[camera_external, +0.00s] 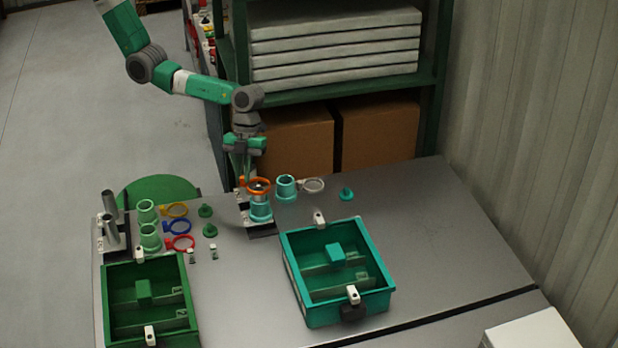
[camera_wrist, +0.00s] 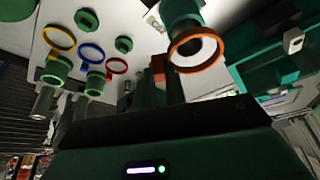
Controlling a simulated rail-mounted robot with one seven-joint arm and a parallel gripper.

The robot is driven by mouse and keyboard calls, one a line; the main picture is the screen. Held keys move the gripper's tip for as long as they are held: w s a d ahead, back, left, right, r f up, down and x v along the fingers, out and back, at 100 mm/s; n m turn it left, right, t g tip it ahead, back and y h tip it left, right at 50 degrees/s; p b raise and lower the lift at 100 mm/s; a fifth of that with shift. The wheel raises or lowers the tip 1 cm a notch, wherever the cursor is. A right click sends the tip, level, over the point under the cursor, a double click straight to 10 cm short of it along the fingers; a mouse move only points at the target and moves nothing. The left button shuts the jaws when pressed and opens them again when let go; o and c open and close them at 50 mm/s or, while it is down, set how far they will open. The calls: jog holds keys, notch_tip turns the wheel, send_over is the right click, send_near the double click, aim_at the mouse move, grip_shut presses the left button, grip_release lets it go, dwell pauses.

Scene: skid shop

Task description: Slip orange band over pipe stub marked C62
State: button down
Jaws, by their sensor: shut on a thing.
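The orange band (camera_external: 258,186) is a ring with a small tab, held by my gripper (camera_external: 246,176). It lies across the top of a teal pipe stub (camera_external: 260,208) on a dark base in the external view. In the wrist view the orange band (camera_wrist: 178,62) hangs beyond my fingers (camera_wrist: 162,72), with a green stub (camera_wrist: 180,14) just behind its rim. I cannot tell whether the band is around the stub's top or just above it. A second teal stub (camera_external: 286,188) stands behind to the right. Labels are too small to read, so C62 cannot be confirmed.
Yellow (camera_external: 175,209), blue (camera_external: 179,227) and red (camera_external: 180,243) rings lie left, near more stubs and metal posts. A teal tray (camera_external: 338,313) and a green tray (camera_external: 152,334) stand in front.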

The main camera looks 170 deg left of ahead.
aim_at(244, 185)
jog(key=shift+f, duration=0.15)
jog(key=shift+f+b, duration=0.4)
jog(key=shift+f, duration=0.15)
jog(key=shift+f+b, duration=0.35)
jog(key=shift+b, duration=0.05)
jog(key=shift+f, duration=0.15)
dwell(0.4)
jog(key=shift+f+b, duration=0.35)
jog(key=shift+b, duration=0.05)
jog(key=shift+f+b, duration=0.65)
jog(key=shift+f, duration=0.3)
dwell(2.7)
jog(key=shift+f+b, duration=0.35)
jog(key=shift+f, duration=0.1)
jog(key=shift+f, duration=0.1)
